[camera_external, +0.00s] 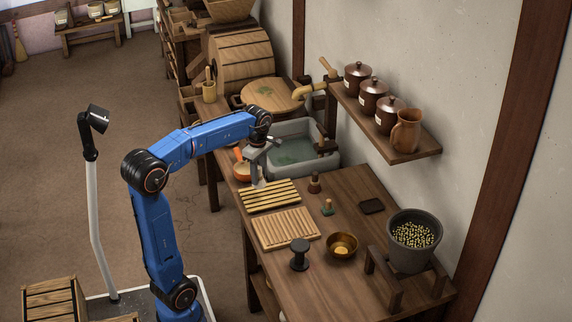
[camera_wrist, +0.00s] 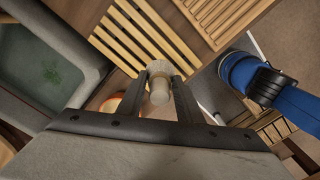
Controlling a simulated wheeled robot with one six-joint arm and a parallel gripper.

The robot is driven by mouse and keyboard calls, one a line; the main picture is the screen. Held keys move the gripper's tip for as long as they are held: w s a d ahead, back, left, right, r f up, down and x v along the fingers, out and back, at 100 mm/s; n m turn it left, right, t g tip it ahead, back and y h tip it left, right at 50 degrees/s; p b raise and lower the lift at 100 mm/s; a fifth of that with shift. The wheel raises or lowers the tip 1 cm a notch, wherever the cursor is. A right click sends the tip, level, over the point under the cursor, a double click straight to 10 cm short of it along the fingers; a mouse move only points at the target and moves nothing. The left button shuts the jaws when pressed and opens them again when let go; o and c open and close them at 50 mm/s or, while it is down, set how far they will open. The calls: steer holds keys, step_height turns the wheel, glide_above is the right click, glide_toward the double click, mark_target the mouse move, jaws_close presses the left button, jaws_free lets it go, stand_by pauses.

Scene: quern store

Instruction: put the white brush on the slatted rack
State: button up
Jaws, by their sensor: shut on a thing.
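My gripper (camera_external: 257,178) is at the near end of the sink, just past the back left of the slatted rack (camera_external: 270,196). In the wrist view, its two fingers (camera_wrist: 162,82) are shut on the white brush (camera_wrist: 160,92), with pale bristles fanning out between the fingertips and a rounded end towards the camera. The slatted rack, with pale yellow slats and dark gaps, lies beyond the fingertips in the wrist view (camera_wrist: 143,32). In the external view the brush is too small and covered to make out clearly. I cannot tell its exact height above the table.
A ribbed wooden board (camera_external: 287,229) lies in front of the rack. An orange pan (camera_external: 241,171) is left of my gripper, and the grey sink (camera_external: 318,168) is behind. A dark spool (camera_external: 300,254), brass bowl (camera_external: 342,246), small brown stamp (camera_external: 315,183) and green-based piece (camera_external: 327,208) stand nearby.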

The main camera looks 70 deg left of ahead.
mark_target(260, 185)
steer(key=shift+f, duration=2.9)
steer(key=o, duration=1)
steer(key=shift+f, duration=0.1)
step_height(260, 185, up, 12)
steer(key=shift+r, duration=0.15)
steer(key=s+d+f+m+t, duration=0.1)
steer(key=s+d+f+m, duration=0.5)
steer(key=d+m, duration=0.1)
steer(key=s+d+f+m+t, duration=0.2)
steer(key=s+d+f+m, duration=0.4)
steer(key=m, duration=0.3)
steer(key=s+d+f+m+t, duration=0.1)
steer(key=s+d+f+m, duration=0.5)
steer(key=s+d+m, duration=0.2)
steer(key=shift+d+m+t, duration=0.4)
steer(key=shift+d+m, duration=0.1)
steer(key=shift+m, duration=0.1)
